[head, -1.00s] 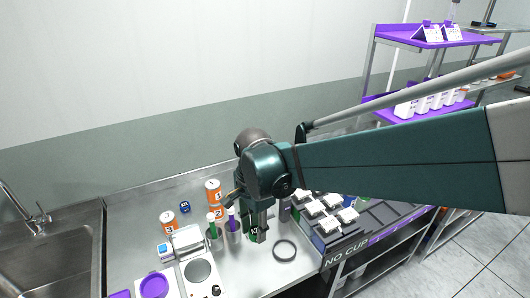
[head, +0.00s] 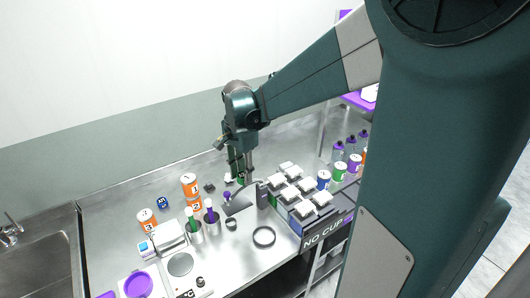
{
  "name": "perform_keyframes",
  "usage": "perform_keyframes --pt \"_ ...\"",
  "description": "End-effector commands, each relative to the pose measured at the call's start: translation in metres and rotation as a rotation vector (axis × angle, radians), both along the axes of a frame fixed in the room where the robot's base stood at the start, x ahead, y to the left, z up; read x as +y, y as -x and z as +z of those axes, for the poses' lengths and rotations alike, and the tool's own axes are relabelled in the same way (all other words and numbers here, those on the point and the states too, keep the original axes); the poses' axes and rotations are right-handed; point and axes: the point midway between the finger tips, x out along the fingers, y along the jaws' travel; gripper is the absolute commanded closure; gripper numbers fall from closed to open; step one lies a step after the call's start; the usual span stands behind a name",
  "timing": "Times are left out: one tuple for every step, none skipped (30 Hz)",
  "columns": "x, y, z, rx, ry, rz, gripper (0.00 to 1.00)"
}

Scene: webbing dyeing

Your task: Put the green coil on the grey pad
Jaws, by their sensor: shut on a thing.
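My gripper (head: 241,172) hangs above the back part of the steel table, fingers down. It is shut on a small green thing, which seems to be the green coil (head: 241,181); the fingers hide much of it. A flat, dark grey square, which looks like the grey pad (head: 238,204), lies on the table just below and in front of the gripper. The coil appears apart from the pad; its exact height is hard to tell.
Beside the pad stand a dark upright block (head: 262,196) and cups with green and purple markers (head: 211,222). White-topped blocks (head: 303,197) fill a rack at right. Orange cans (head: 190,187) stand at left.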

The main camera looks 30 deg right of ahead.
Motion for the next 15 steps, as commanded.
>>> perform_keyframes --pt "-0.010 -0.009 0.002 0.000 0.000 -0.001 0.84" --pt "-0.015 -0.014 0.003 0.000 0.000 -0.001 0.84" --pt "-0.023 -0.020 0.003 0.000 0.000 -0.001 0.84" --pt "-0.029 -0.025 0.003 0.000 0.000 -0.001 0.84" --pt "-0.034 -0.029 0.004 0.000 0.000 0.001 0.84" --pt "-0.042 -0.035 0.004 0.000 0.000 0.002 0.84" --pt "-0.048 -0.040 0.004 0.000 0.000 0.001 0.84" --pt "-0.054 -0.044 0.004 0.000 0.000 0.002 0.84" --pt "-0.061 -0.050 0.004 0.000 0.000 0.004 0.84" --pt "-0.067 -0.054 0.004 0.000 0.000 0.004 0.84" --pt "-0.074 -0.058 0.004 0.000 0.000 0.003 0.84" --pt "-0.082 -0.063 0.004 0.000 0.000 0.004 0.84" --pt "-0.088 -0.068 0.004 0.000 0.000 0.006 0.84" --pt "-0.094 -0.071 0.003 0.000 0.000 0.006 0.84" --pt "-0.103 -0.076 0.003 0.000 0.000 0.006 0.84"
